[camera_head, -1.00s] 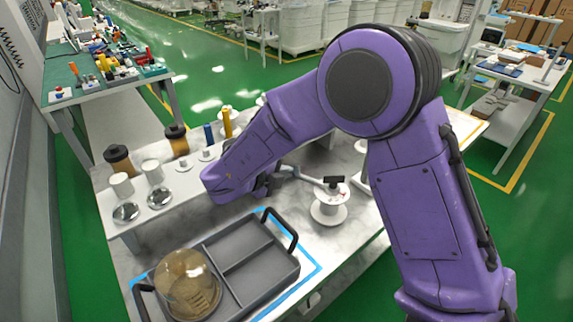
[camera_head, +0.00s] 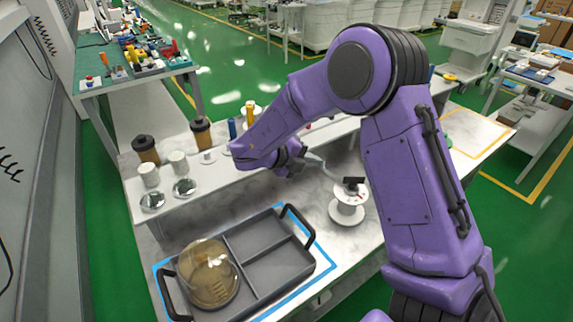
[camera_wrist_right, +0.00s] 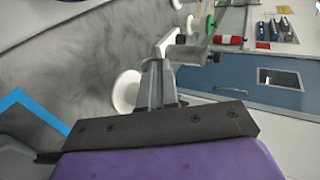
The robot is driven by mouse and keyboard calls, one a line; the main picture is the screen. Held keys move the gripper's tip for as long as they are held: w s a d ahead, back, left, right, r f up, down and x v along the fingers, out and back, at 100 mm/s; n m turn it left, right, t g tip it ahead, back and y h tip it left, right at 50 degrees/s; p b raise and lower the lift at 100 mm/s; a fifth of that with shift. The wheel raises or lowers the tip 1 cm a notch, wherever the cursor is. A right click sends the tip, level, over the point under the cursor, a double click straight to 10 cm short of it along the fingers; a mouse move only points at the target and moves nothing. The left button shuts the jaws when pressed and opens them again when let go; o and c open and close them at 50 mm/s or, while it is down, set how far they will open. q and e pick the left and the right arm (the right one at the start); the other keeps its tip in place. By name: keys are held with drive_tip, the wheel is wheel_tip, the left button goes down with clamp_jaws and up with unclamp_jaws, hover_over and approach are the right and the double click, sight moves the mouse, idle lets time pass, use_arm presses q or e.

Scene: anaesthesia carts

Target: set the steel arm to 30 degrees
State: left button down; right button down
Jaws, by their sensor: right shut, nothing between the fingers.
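The steel arm (camera_head: 317,162) is a pale, thin bar at a white round stand (camera_head: 347,208) with a black knob and red marks on top. It points from the stand up and left towards my right gripper (camera_head: 300,161). My right gripper is shut and empty, close beside the bar's outer end; contact cannot be told. In the right wrist view its fingers (camera_wrist_right: 158,82) are together, with a pale metal piece (camera_wrist_right: 168,42) just past the tips and a white disc (camera_wrist_right: 126,91) to their left. The angle marks are too small to read. My left gripper is not in view.
A grey tray (camera_head: 268,276) with black handles and a clear-domed brown item (camera_head: 208,276) sits in a blue taped outline at the front. Dark-lidded jars (camera_head: 146,151) and small white and mirrored pieces stand on the raised shelf (camera_head: 215,177) behind. Bare tabletop lies between tray and stand.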

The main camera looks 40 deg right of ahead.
drive_tip(key=shift+s+d, duration=0.2)
drive_tip(key=shift+d, duration=0.1)
drive_tip(key=shift+a, duration=0.15)
drive_tip(key=a+f+b+v, duration=0.1)
drive_tip(key=f+v, duration=0.1)
drive_tip(key=v, duration=1.2)
drive_tip(key=shift+s+a+b, duration=0.15)
drive_tip(key=shift+a+b, duration=0.15)
